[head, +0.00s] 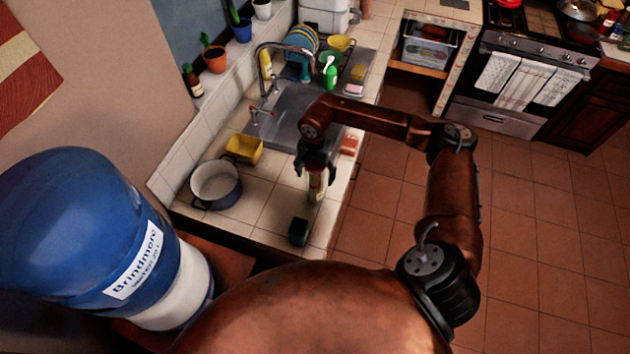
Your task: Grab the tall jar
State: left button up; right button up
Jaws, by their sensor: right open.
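The tall jar (317,186) stands upright on the tiled counter, near its front edge. It is narrow, with pale and reddish parts showing. My right gripper (315,172) is above it, pointing down, with its open fingers on either side of the jar's upper part. The gripper hides the jar's top, and I cannot tell whether the fingers touch it. My left gripper is not in view.
A pot (216,185) and a yellow container (244,149) stand left of the jar. A small dark teal object (298,231) is nearer on the counter. The sink (290,112) lies behind. A large blue bottle (95,230) fills the lower left.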

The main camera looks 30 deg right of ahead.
jog(key=shift+c, duration=0.6)
jog(key=c, duration=1.6)
jog(key=shift+w+r, duration=0.1)
jog(key=shift+r, duration=0.05)
